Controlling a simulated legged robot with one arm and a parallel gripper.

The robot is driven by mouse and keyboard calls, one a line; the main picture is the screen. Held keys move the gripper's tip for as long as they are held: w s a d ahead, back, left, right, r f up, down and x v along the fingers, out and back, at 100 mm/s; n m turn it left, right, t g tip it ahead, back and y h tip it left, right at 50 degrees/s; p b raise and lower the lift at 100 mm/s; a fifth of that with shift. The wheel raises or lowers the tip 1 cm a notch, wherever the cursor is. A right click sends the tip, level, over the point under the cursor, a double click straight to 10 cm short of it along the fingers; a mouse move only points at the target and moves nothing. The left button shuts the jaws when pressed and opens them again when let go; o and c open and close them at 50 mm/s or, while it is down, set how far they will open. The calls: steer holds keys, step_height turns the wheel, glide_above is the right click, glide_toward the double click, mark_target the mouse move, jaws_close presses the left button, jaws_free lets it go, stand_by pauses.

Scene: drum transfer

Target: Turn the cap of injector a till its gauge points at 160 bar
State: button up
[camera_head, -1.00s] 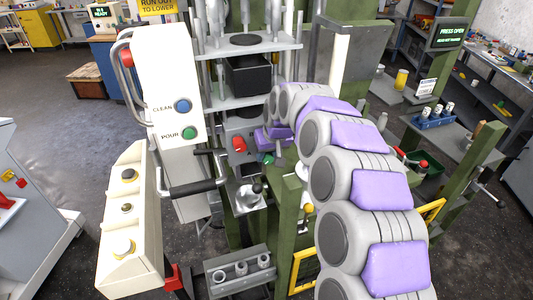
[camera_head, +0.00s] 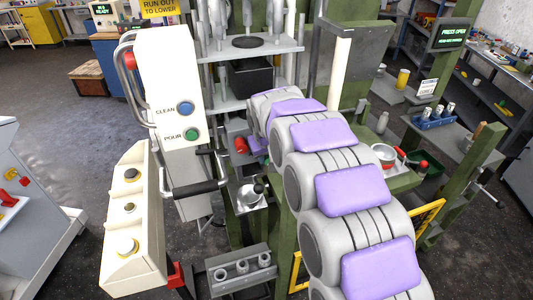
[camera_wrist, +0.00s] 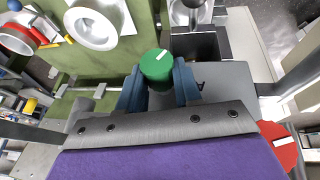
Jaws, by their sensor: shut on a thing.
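A green cap (camera_wrist: 157,66) with a white mark on top sits between the two blue fingers of my gripper (camera_wrist: 158,84) in the wrist view. The fingers are shut on its sides. A red cap (camera_wrist: 281,146) with a white mark is at the lower right of that view; a red cap (camera_head: 241,145) also shows left of my arm in the head view. No gauge needle or 160 bar mark can be read. My arm hides the gripper and the green cap in the head view.
A white round-rimmed part (camera_wrist: 91,28) lies beyond the green cap on a green surface. A white panel with CLEAN and POUR buttons (camera_head: 178,115) stands left of my arm. A green post (camera_head: 290,205) is close below my arm. A screen (camera_head: 452,35) reads PRESS OPEN.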

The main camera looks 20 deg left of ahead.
steer(key=shift+s, duration=0.1)
steer(key=o, duration=0.9)
steer(key=shift+s+d, duration=0.1)
steer(key=shift+s, duration=0.05)
steer(key=shift+c, duration=0.2)
steer(key=shift+o, duration=0.9)
steer(key=shift+r, duration=0.55)
steer(key=p+v, duration=0.2)
steer(key=v, duration=1.4)
steer(key=shift+d, duration=0.15)
